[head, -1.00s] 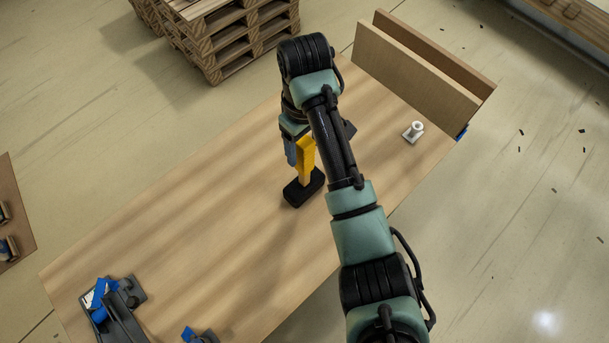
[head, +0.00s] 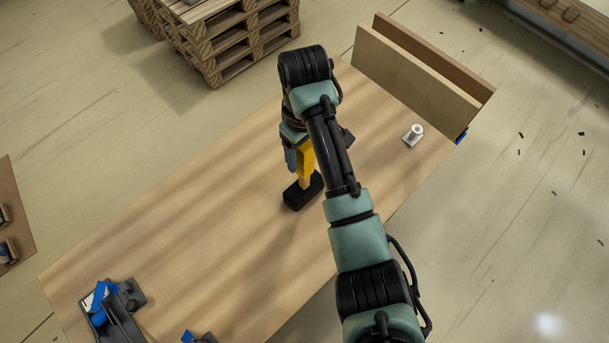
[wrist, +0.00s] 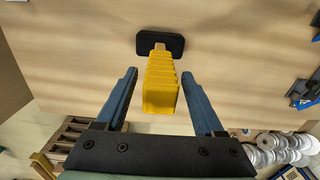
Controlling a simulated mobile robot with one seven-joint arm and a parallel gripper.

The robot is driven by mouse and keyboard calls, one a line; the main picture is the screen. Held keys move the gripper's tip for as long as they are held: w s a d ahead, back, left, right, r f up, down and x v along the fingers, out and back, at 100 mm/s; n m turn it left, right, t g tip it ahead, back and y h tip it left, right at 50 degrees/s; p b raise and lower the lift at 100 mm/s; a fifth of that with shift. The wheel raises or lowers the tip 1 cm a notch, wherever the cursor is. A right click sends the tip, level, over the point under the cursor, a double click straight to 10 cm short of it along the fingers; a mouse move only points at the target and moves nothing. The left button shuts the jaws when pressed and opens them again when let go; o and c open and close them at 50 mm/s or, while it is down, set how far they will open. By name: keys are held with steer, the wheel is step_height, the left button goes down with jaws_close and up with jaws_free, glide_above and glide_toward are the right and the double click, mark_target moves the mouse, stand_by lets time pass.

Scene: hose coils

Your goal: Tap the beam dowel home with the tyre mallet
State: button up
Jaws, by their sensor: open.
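The tyre mallet stands head-down on the table (head: 190,235), with its black head (head: 303,191) on the wood and its yellow handle (head: 307,162) pointing up. In the wrist view the yellow handle (wrist: 160,85) lies between the two blue fingers of my gripper (wrist: 161,90), with a gap on each side. My gripper (head: 297,158) is open around the handle, partly hidden by my arm in the head view. A white flanged piece with an upright stub (head: 413,134) stands near the table's right end; I cannot tell whether it is the beam dowel.
Two upright boards (head: 415,75) stand along the table's far right end. A dark tool with blue parts (head: 118,305) lies at the near left corner. Stacked pallets (head: 235,45) stand on the floor behind. The table's left middle is clear.

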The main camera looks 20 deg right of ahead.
steer(key=shift+p, duration=0.3)
stand_by(0.5)
jaws_close()
steer(key=shift+w+d+r, duration=0.1)
steer(key=shift+r, duration=0.05)
stand_by(1.3)
steer(key=shift+r+p, duration=0.6)
steer(key=shift+p, duration=0.3)
steer(key=shift+r+p, duration=3.45)
steer(key=shift+p, duration=0.15)
